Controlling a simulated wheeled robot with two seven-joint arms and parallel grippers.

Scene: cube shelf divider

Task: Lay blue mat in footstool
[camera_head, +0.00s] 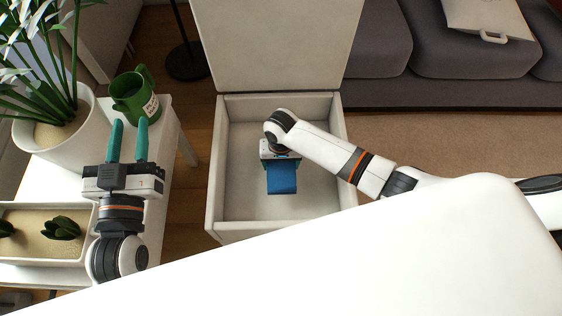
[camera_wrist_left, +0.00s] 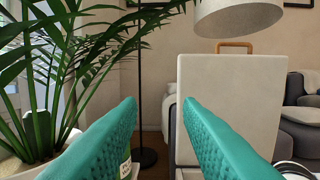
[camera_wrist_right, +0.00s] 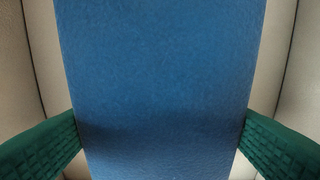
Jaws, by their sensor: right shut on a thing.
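The footstool (camera_head: 213,190) is a pale open box with its lid (camera_head: 280,45) raised at the back. The blue mat (camera_head: 282,178) is inside the box opening, below my right gripper (camera_head: 281,160). In the right wrist view the blue mat (camera_wrist_right: 160,80) fills the middle, between the green fingers. My right gripper is shut on the mat; whether the mat touches the footstool floor I cannot tell. My left gripper (camera_head: 128,140) is open and empty over the white side table. Its two teal fingers stand apart in the left wrist view (camera_wrist_left: 160,120).
A green mug (camera_head: 130,97) stands on the side table close to my left fingertips. A potted plant (camera_head: 60,120) and a planter tray (camera_head: 40,235) are to the left. A grey sofa (camera_head: 480,60) stands behind at the right. A white surface fills the lower right foreground.

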